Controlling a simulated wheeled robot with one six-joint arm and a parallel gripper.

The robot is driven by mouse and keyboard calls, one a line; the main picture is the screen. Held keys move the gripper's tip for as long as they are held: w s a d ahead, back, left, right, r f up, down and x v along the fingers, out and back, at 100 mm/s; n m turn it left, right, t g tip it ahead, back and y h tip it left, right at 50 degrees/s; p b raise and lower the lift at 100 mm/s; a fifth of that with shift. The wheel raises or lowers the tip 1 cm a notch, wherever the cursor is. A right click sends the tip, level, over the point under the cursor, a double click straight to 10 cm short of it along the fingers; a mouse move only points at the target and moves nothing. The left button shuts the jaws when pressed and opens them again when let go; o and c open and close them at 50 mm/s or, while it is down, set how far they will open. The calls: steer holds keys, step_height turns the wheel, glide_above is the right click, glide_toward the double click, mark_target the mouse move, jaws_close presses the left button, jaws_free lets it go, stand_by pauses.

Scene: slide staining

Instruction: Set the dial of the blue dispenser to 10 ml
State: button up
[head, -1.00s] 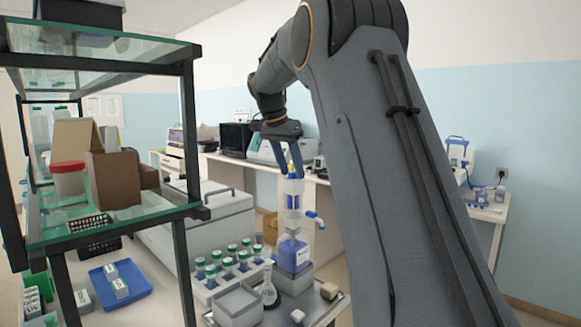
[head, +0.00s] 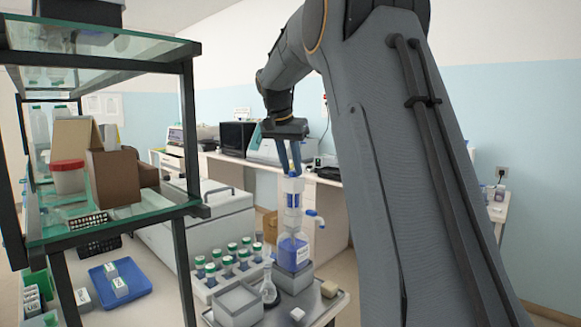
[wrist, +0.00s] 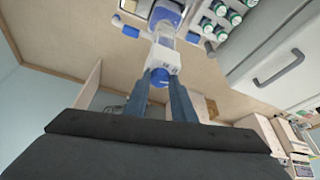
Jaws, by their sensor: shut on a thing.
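The blue dispenser (head: 293,246) stands upright on a grey block, with blue liquid in its bottle, a clear barrel above and a blue-tipped spout to the right. My gripper (head: 291,172) is above it, pointing down with its fingers at the dispenser's top. In the wrist view, my gripper (wrist: 160,82) has one finger on each side of a blue knob (wrist: 158,78) at the top of the dispenser (wrist: 163,52), shut on it. The dial's scale and setting are too small to read.
A rack of green-capped vials (head: 228,263), a glass flask (head: 269,288) and a grey box (head: 238,304) stand close to the dispenser. A glass shelf unit (head: 130,222) with black posts is at the left. Open floor lies to the right.

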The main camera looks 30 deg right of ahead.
steer(key=n, duration=0.2)
steer(key=n+t, duration=0.1)
steer(key=shift+s+d+r+n+y+p, duration=0.1)
steer(key=shift+s+d+n+y+p, duration=0.05)
steer(key=shift+n+y+p, duration=0.25)
steer(key=n, duration=0.1)
steer(key=n+y+p, duration=0.1)
steer(key=n, duration=0.1)
steer(key=shift+s+d+n+t, duration=0.1)
steer(key=shift+d+n+t, duration=0.1)
steer(key=shift+n+t, duration=0.15)
steer(key=n+y+p, duration=0.1)
steer(key=n, duration=0.2)
steer(key=shift+d+n+y+p, duration=0.15)
steer(key=shift+n+y+p, duration=0.1)
steer(key=shift+y+p, duration=0.15)
steer(key=shift+d+n+y+p, duration=0.1)
steer(key=shift+n+y+p, duration=0.4)
steer(key=shift+n, duration=1.4)
steer(key=shift+y, duration=0.3)
steer(key=o, duration=1.1)
steer(key=shift+c, duration=0.2)
